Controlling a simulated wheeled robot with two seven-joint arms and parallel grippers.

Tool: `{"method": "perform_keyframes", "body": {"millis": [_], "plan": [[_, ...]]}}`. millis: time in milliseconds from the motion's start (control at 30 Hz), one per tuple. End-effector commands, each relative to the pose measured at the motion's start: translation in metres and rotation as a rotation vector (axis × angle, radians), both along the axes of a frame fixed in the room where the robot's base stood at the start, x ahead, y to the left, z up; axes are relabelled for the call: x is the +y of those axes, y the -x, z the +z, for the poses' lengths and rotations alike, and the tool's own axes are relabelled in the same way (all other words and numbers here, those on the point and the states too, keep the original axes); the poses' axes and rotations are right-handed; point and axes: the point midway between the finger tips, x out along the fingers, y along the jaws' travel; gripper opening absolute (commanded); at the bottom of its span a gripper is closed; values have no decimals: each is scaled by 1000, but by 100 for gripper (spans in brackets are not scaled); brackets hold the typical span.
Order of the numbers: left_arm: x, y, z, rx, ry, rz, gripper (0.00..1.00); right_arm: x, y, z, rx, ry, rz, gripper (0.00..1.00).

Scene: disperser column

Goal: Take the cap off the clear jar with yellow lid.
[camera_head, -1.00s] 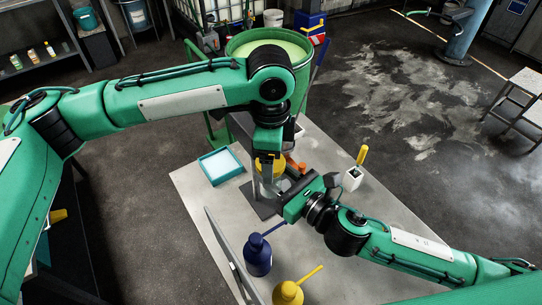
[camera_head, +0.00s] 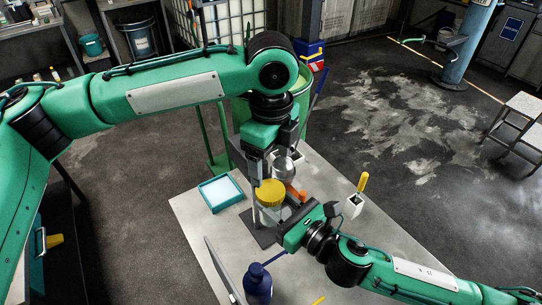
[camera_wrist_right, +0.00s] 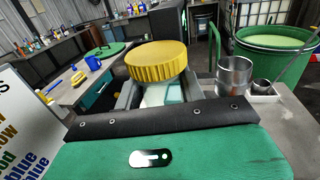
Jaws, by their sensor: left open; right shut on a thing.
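The clear jar (camera_head: 270,214) stands upright at the middle of the table with its yellow lid (camera_head: 270,192) on top. The lid also shows large in the right wrist view (camera_wrist_right: 156,60), above a pale, partly hidden jar body. My right gripper (camera_head: 282,226) is shut on the jar, coming from the right below the lid. My left gripper (camera_head: 268,162) is open and empty, above and behind the lid and apart from it. It does not show in the right wrist view.
A metal cup (camera_head: 284,169) stands behind the jar. A teal tray (camera_head: 220,207) lies to the left. A white holder (camera_head: 353,206) with a yellow handle is to the right. A green barrel (camera_wrist_right: 272,48) is behind the table.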

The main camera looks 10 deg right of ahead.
Motion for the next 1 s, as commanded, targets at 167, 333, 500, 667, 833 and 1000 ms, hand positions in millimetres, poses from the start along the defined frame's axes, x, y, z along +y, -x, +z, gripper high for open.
{"method": "perform_keyframes", "body": {"millis": [167, 333, 500, 667, 833, 1000], "plan": [[1, 0, -22, 2, -1, -6, 75, 0, 0, 0, -1, -1, 0, 0], [0, 0, -49, 1, -1, -5, 75, 0, 0, 0, -1, -1, 0, 0], [0, 0, -69, 1, 0, -4, 75, 0, 0, 0, -1, -1, 0, 0], [0, 0, -76, 0, 0, -4, 75, 0, 0, 0, -1, -1, 0, 0], [0, 0, -77, 0, 0, -4, 75, 0, 0, 0, -1, -1, 0, 0], [0, 0, -77, 0, 0, -4, 56, 0, 0, 0, -1, -1, 0, 0]]}}
